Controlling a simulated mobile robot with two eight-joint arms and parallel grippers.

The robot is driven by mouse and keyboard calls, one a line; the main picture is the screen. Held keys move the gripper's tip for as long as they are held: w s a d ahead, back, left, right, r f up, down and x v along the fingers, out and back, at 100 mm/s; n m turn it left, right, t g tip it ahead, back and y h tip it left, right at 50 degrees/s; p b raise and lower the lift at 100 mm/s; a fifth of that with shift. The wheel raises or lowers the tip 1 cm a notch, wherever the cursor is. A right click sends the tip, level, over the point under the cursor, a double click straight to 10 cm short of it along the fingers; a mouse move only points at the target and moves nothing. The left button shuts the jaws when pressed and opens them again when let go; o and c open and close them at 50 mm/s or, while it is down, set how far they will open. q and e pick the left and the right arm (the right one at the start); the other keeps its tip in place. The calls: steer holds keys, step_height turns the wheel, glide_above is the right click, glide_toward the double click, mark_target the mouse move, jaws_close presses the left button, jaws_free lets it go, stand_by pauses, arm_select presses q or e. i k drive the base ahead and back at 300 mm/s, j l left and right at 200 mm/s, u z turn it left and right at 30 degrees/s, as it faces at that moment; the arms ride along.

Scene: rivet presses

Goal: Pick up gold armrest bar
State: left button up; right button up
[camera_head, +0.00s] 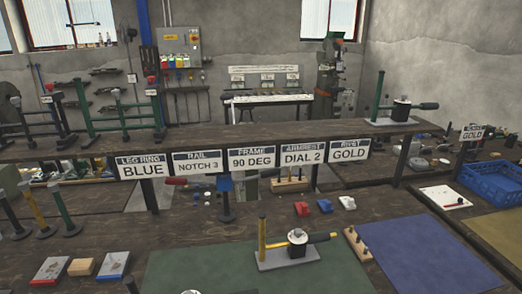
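A gold bar (34,207) stands tilted on a dark round foot at the left of the near bench. A dark bar (11,214) stands to its left and a green bar (63,207) to its right, each with a similar foot. Another gold post (262,238) stands on a grey press base (287,258) on the green mat, beside a black-and-silver head with a gold handle (322,238). I cannot tell from the view which gold piece is the armrest bar. Neither of my grippers shows in this view.
A raised shelf (236,134) carries signs, including "ARMREST DIAL 2" (303,152) and "RIVET GOLD" (349,148). A blue mat (420,250) and a blue crate (492,183) are at the right.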

mark_target(295, 251)
steer(key=i+u, duration=0.2)
steer(key=u, duration=0.2)
steer(key=i+l+u, duration=0.15)
steer(key=u, duration=0.25)
